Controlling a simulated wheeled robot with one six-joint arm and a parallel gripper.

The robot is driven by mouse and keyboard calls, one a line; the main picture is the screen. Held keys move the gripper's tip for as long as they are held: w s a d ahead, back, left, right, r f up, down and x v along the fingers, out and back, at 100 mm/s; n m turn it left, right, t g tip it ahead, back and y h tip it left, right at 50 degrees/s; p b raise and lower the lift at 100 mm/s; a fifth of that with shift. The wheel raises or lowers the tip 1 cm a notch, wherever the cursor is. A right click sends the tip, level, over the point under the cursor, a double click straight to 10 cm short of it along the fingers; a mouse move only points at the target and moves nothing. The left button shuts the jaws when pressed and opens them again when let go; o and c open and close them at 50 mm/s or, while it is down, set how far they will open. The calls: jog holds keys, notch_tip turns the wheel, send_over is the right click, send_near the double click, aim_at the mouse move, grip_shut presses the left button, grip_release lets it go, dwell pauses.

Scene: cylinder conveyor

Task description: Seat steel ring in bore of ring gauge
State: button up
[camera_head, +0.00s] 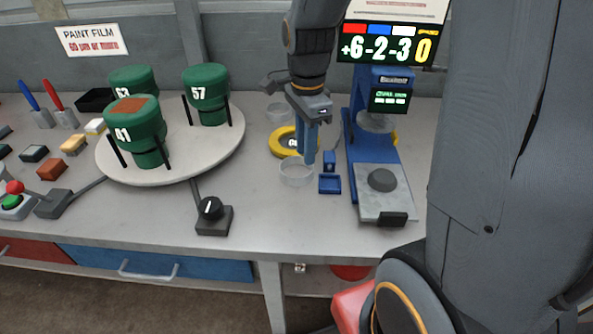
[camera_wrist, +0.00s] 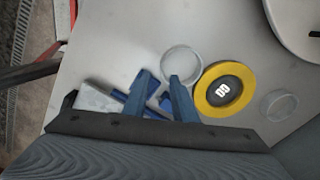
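A yellow ring gauge (camera_head: 284,142) with a dark centre and white lettering lies on the table behind my gripper. It also shows in the wrist view (camera_wrist: 206,92), right of the fingers. I cannot pick out a steel ring for certain. A pale, clear-walled round dish (camera_head: 296,173) stands in front of the gauge; the wrist view shows it (camera_wrist: 181,62) just beyond the fingertips. I cannot see a ring in it. My gripper (camera_head: 308,160) points down above the table beside this dish. Its two blue fingers (camera_wrist: 160,76) are apart, with nothing visible held between them.
A second pale dish (camera_head: 280,112) stands behind the gauge. Small blue blocks (camera_head: 330,183) lie right of the front dish, beside a blue measuring stand (camera_head: 355,150) with a grey plate. A white turntable (camera_head: 190,163) carries green cylinders at left. A black knob box (camera_head: 213,215) sits near the front edge.

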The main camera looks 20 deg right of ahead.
jog(key=shift+w+m, duration=0.15)
jog(key=shift+m, duration=0.15)
jog(key=shift+f, duration=0.25)
jog(key=shift+a+f+p, duration=0.15)
jog(key=shift+f+p, duration=0.3)
jog(key=shift+f, duration=1.35)
jog(key=shift+a+f+p, duration=0.15)
jog(key=shift+f+p, duration=0.25)
jog(key=shift+f, duration=1.4)
jog(key=shift+c, duration=0.5)
grip_shut()
